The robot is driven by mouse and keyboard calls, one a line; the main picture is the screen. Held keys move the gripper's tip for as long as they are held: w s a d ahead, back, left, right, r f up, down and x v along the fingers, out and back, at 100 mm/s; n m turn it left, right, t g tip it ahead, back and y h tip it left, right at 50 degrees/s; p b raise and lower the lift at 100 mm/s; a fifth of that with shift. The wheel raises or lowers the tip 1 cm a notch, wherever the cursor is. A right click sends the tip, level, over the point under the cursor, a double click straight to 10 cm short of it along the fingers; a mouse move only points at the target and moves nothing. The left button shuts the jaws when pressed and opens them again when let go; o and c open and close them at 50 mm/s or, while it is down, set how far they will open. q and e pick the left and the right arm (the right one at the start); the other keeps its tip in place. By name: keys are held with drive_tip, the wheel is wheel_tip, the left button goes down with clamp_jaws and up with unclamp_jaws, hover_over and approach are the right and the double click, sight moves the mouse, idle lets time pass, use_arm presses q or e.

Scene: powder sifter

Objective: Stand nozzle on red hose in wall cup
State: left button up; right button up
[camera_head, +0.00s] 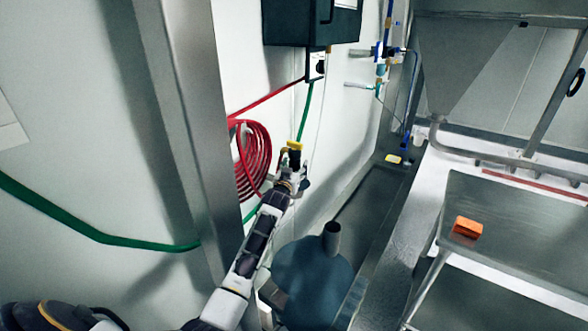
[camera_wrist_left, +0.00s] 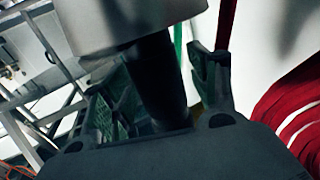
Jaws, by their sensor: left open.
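My left gripper (camera_head: 288,171) is at the wall, just right of the coiled red hose (camera_head: 257,158). In the left wrist view its fingers (camera_wrist_left: 160,85) are spread, with a black shaft (camera_wrist_left: 157,88) between them below a grey cylinder (camera_wrist_left: 130,18). I cannot tell whether the fingers touch the shaft, or whether shaft and cylinder are nozzle and cup. A small yellow-topped piece (camera_head: 294,146) stands just above the gripper in the head view. The red hose also shows at the right of the left wrist view (camera_wrist_left: 295,105). I cannot make out the wall cup for certain. My right gripper is out of view.
A steel post (camera_head: 190,130) stands left of the coil. A green hose (camera_head: 95,232) runs along the wall. A blue-grey round vessel with an upright pipe (camera_head: 332,238) stands below right of the gripper. A steel table (camera_head: 520,230) with an orange block (camera_head: 467,227) is at right.

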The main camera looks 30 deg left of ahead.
use_arm(q)
drive_tip(key=shift+s, duration=0.15)
drive_tip(key=s+d, duration=0.2)
drive_tip(key=s, duration=0.9)
drive_tip(key=shift+s+d, duration=0.2)
drive_tip(key=shift+s, duration=0.05)
idle(0.3)
drive_tip(key=shift+r, duration=0.1)
idle(0.9)
